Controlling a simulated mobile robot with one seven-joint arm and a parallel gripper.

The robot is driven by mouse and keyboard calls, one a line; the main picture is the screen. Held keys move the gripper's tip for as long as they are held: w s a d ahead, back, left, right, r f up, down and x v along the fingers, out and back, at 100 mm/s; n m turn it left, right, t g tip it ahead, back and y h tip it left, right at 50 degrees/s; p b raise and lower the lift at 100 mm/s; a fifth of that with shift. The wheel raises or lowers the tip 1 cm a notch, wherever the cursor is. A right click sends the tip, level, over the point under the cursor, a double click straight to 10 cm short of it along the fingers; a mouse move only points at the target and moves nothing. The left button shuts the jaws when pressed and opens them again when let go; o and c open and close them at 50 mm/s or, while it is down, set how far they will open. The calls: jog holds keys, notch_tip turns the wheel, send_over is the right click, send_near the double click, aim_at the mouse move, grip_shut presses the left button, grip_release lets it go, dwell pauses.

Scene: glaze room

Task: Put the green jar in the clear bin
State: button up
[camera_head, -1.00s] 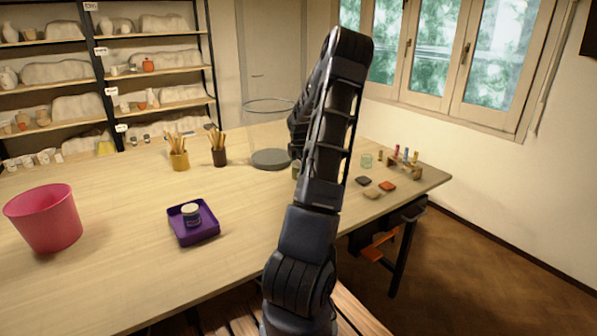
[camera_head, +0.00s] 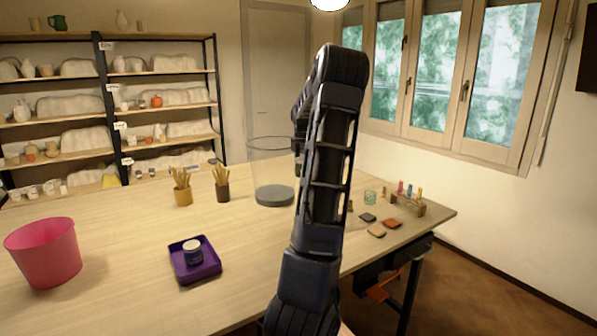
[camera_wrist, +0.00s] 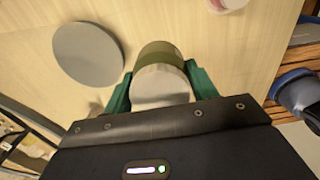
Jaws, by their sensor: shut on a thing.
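The green jar (camera_wrist: 160,56), olive with a pale grey top, is between the green fingers of my gripper (camera_wrist: 160,84) in the wrist view. My gripper is shut on it. In the head view my arm covers most of the jar, and only a small green sliver (camera_head: 298,168) shows. The clear bin (camera_head: 262,165) is a see-through cylinder with a grey base, standing on the table left of my arm. Its grey round base (camera_wrist: 88,53) shows left of the jar in the wrist view. The jar is beside the bin, not over its base, in that view.
Brush pots (camera_head: 182,195) stand left of the bin. A purple tray (camera_head: 208,270) with a small jar (camera_head: 193,252) and a pink bucket (camera_head: 44,255) are nearer. Tiles (camera_head: 377,231), a glass (camera_head: 370,198) and a wooden rack (camera_head: 408,205) are at right. The table's middle is clear.

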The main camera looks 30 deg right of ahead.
notch_tip(320, 180, up, 16)
jog(key=f, duration=0.1)
jog(key=w+a, duration=0.2)
jog(key=w, duration=2)
notch_tip(320, 180, down, 31)
jog(key=shift+r, duration=0.1)
jog(key=o, duration=1.1)
jog(key=shift+o, duration=0.2)
notch_tip(320, 180, up, 12)
jog(key=shift+r, duration=0.1)
